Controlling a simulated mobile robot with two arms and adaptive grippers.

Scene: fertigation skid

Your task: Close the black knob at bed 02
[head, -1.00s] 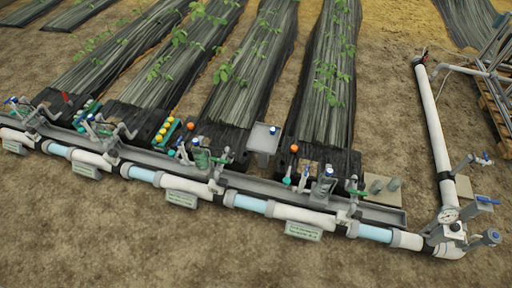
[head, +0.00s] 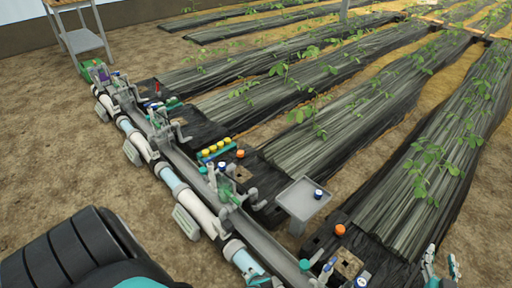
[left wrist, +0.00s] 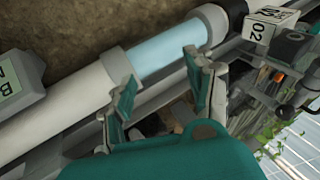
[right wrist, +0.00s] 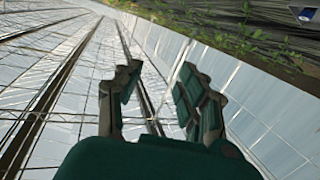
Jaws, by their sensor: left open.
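In the left wrist view, a white block marked 02 (left wrist: 265,25) sits on the pipe at the upper right. A dark rounded part (left wrist: 293,46) lies beside it; I cannot tell for certain that it is the black knob. My left gripper (left wrist: 160,80) is open and empty over the pipe, with the 02 block beyond its fingers to the right. In the head view only my left arm's black and teal end shows at the lower left; its fingertips are out of view. My right gripper (right wrist: 162,88) is open and empty, away from the valves; its fingers show at the head view's lower right (head: 440,268).
The white pipe (head: 190,203) and grey channel (head: 262,238) run diagonally with several valve groups. A grey tray stand (head: 302,198), a yellow-capped rack (head: 216,149) and orange caps stand near the covered beds (head: 350,120). A grey table (head: 84,40) is far left. Bare soil lies left of the pipe.

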